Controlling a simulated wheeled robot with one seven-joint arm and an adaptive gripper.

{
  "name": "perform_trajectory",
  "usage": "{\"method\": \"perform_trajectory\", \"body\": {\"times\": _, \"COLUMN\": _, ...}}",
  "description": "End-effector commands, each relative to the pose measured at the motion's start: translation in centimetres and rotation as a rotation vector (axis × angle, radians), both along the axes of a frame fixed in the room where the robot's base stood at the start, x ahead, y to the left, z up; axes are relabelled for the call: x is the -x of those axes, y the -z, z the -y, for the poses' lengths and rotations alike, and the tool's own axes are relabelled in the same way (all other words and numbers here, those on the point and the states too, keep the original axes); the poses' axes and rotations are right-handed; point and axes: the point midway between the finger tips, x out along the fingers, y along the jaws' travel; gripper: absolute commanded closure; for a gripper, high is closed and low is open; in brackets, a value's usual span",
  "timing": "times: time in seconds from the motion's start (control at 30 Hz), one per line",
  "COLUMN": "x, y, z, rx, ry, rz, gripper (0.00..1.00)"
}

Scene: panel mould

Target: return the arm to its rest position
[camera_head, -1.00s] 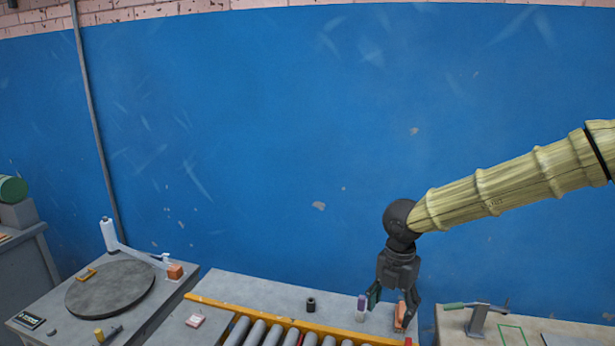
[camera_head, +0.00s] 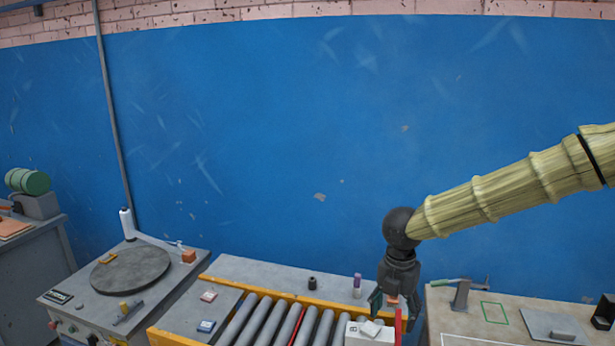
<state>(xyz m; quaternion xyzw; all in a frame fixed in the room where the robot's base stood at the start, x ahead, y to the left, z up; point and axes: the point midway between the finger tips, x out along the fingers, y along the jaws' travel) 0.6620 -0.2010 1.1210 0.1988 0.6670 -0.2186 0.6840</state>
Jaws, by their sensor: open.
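My gripper (camera_head: 395,304) hangs from my arm at the right, pointing down in front of the far grey bench. Its two dark fingers are apart. A small orange-pink patch shows between them; I cannot tell whether it touches them. My arm, in a ribbed yellow-green sleeve, reaches in from the right edge.
Below the gripper is a white box (camera_head: 369,335) by a red upright piece (camera_head: 397,327). A roller conveyor (camera_head: 268,322) with yellow rails runs at front centre. A purple-capped bottle (camera_head: 357,287) and black cylinder (camera_head: 312,283) stand behind. A round plate (camera_head: 131,269) lies left. Blue wall backs everything.

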Motion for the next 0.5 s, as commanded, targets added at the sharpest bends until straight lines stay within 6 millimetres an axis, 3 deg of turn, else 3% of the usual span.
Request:
{"method": "perform_trajectory", "body": {"times": 0.37, "x": 1.3, "y": 6.5, "z": 2.3, "rx": 0.149, "ry": -0.32, "rz": -0.007, "gripper": 0.34}}
{"method": "perform_trajectory", "body": {"times": 0.5, "x": 2.1, "y": 9.9, "z": 3.3, "rx": 0.225, "ry": -0.522, "rz": -0.021, "gripper": 0.34}}
